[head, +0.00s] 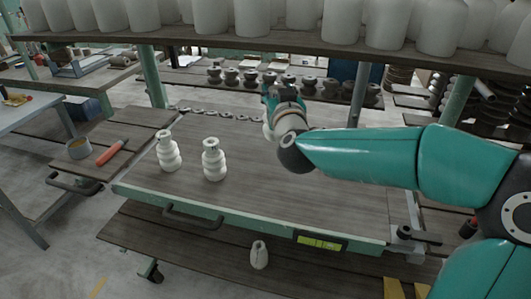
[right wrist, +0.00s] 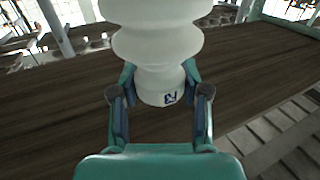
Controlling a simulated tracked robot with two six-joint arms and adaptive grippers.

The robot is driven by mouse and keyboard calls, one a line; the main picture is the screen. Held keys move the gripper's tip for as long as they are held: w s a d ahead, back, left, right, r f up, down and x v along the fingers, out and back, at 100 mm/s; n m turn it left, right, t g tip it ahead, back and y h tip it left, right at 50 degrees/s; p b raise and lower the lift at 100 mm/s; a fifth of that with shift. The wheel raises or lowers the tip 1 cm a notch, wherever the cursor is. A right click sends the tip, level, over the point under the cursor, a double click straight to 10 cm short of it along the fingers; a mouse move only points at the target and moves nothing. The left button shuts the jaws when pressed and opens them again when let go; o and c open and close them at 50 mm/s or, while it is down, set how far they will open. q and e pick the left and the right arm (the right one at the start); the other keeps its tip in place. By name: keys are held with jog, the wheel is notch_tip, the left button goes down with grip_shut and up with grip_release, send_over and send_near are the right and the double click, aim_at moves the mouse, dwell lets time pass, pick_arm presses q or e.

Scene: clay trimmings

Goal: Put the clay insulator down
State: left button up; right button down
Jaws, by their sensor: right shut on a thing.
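My right gripper (head: 272,98) is over the far middle of the wooden-topped cart (head: 230,150), mostly hidden behind its own wrist. In the right wrist view its fingers (right wrist: 160,84) are shut on a white clay insulator (right wrist: 158,45) with rounded ribs and a small dark blue mark near its narrow end. In the head view that insulator is mostly hidden by the gripper and wrist. I cannot tell whether it touches the cart top. Two similar white insulators (head: 168,152) (head: 214,160) stand upright on the cart's left half. My left gripper is not in view.
A shelf of white clay cylinders (head: 210,17) hangs above the back. A chain (head: 220,115) lies along the cart's far edge. A small white piece (head: 259,255) is on the lower shelf. A side bench holds an orange-handled tool (head: 110,153). The cart's front middle is clear.

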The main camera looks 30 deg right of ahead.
notch_tip(320, 180, down, 18)
jog(key=b, duration=0.1)
jog(key=shift+b, duration=0.4)
jog(key=c, duration=1)
grip_release()
jog(key=shift+f, duration=0.15)
jog(key=o, duration=0.4)
jog(key=shift+s, duration=0.1)
jog(key=shift+o, duration=0.2)
